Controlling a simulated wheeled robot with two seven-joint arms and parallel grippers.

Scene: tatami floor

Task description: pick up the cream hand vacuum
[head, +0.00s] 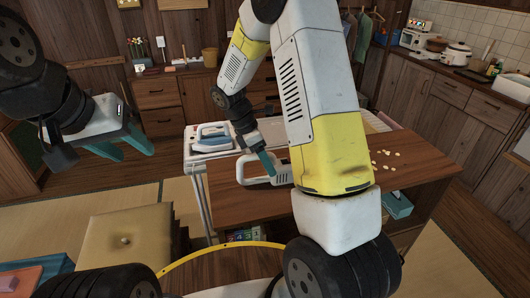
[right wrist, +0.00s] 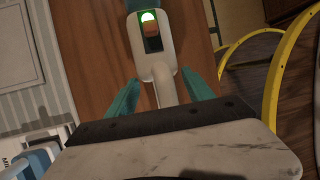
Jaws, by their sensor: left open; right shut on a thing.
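The cream hand vacuum (head: 252,180) is at the left part of the brown table, with its looped handle towards my right gripper (head: 268,162). The right gripper's teal fingers are shut on the handle. In the right wrist view the vacuum (right wrist: 156,66) lies between the two fingers, with a lit green spot and a reddish patch on its end. I cannot tell whether it touches the table. My right arm hides part of it in the head view. My left gripper (head: 128,148) is open and empty at the upper left, well away from the vacuum.
A blue-and-white iron (head: 212,136) stands on a pale board just left of the brown table (head: 235,207). Small pale pieces (head: 385,165) lie on the table's right part. A tan cushioned stool (head: 125,240) stands at the lower left. Wooden cabinets line the back and right.

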